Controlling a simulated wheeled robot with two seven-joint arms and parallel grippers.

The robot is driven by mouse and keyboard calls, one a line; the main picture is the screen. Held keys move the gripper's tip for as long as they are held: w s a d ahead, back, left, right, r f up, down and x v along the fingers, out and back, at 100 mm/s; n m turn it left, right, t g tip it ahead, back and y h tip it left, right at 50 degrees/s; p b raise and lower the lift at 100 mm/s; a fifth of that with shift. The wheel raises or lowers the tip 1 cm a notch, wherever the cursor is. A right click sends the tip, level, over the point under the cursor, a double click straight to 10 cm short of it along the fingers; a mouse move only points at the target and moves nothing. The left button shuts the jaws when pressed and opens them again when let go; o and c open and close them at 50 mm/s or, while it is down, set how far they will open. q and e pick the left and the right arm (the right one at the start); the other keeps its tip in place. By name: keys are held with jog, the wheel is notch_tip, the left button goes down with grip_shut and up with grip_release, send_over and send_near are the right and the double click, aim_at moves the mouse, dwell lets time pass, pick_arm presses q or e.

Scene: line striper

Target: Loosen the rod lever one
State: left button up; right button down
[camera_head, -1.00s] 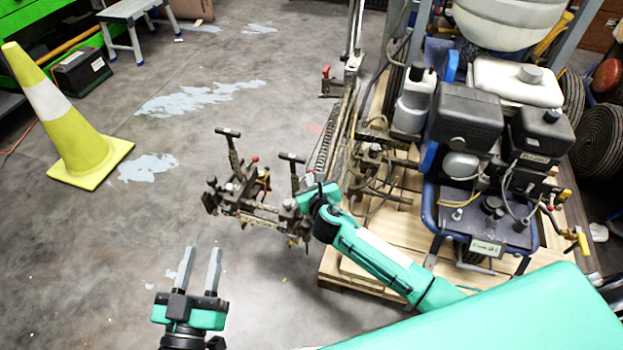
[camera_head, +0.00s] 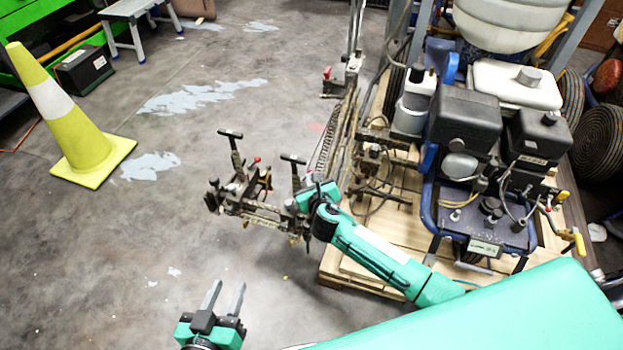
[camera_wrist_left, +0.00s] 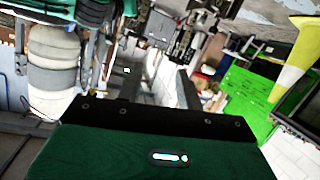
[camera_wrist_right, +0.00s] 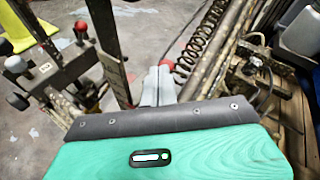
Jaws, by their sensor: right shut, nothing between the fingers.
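The striper's rod assembly (camera_head: 250,206) stands left of the machine, with two black T-handle levers, a left one (camera_head: 230,134) and a right one (camera_head: 293,159). I cannot tell which lever is rod lever one. My right gripper (camera_wrist_right: 160,72) is shut and empty. In the right wrist view its fingertips are beside a red knob (camera_wrist_right: 168,65); contact is unclear. A lever post (camera_wrist_right: 105,35) and another red knob (camera_wrist_right: 80,28) are to their left. In the head view the right fingers are hidden. My left gripper (camera_head: 226,287) is open and empty, low over bare floor.
The line striper (camera_head: 470,120) stands on a wooden pallet (camera_head: 350,270) at the right. A yellow cone (camera_head: 75,130) stands at the left, with a step stool (camera_head: 130,15) behind it. The floor between the cone and the rod assembly is clear.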

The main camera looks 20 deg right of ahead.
pick_arm(q)
jog(key=shift+s+a+f+g, duration=0.15)
jog(key=shift+s+f+g, duration=0.1)
jog(key=shift+f+g, duration=0.2)
pick_arm(e)
jog(key=shift+r, duration=0.1)
pick_arm(q)
jog(key=shift+a+g+p, duration=0.1)
jog(key=shift+g+p, duration=0.15)
jog(key=shift+p, duration=0.15)
jog(key=a+g+y, duration=0.1)
jog(key=a+g+p, duration=0.1)
jog(key=a, duration=0.1)
jog(key=shift+s+f+y+p, duration=0.1)
jog(key=shift+s+y+p, duration=0.05)
jog(key=shift+y+p, duration=0.2)
pick_arm(e)
jog(key=shift+w+a+r+n, duration=0.15)
jog(key=shift+a+n, duration=0.05)
jog(key=shift+n, duration=0.1)
